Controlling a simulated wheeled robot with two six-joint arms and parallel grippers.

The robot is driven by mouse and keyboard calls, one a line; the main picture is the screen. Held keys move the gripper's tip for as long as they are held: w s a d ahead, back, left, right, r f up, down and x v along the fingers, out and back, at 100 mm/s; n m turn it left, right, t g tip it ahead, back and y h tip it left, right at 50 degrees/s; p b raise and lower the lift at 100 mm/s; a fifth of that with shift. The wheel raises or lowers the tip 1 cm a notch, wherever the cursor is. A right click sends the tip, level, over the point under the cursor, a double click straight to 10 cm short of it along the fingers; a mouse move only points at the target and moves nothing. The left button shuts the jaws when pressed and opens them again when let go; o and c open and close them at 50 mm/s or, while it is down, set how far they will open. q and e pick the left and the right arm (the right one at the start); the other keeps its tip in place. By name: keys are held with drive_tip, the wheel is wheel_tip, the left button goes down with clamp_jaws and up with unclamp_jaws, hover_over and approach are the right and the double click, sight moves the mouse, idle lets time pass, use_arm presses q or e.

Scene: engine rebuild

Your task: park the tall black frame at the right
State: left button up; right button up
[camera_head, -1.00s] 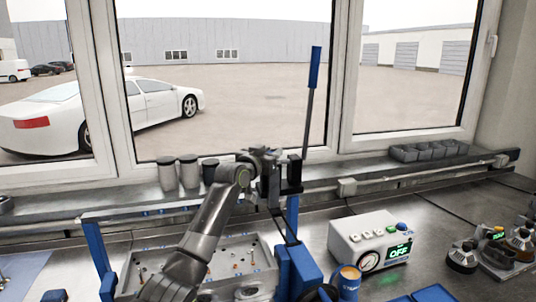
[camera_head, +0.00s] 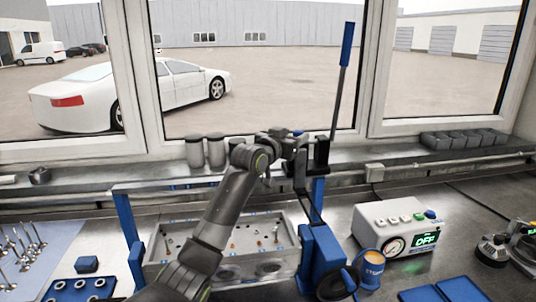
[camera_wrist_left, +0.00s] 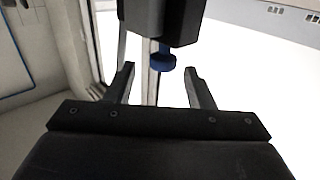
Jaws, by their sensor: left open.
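The tall black frame (camera_head: 308,188) stands upright beside a blue post, right of the metal engine part (camera_head: 284,250) on the bench. A black lever with a blue handle (camera_head: 346,45) rises from its top. My left gripper (camera_head: 290,146) is at the top of the frame. In the left wrist view, my left gripper (camera_wrist_left: 160,72) is open, its two fingers apart. A black block (camera_wrist_left: 160,22) with a blue knob (camera_wrist_left: 162,60) shows ahead, the knob between the fingertips in the picture. I cannot tell whether they touch. My right gripper is not in view.
Grey canisters (camera_head: 205,152) line the sill. A window is behind the bench.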

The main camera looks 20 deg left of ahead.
use_arm(q)
drive_tip(key=b+v, duration=0.3)
drive_tip(key=v, duration=1)
drive_tip(key=shift+d, duration=0.15)
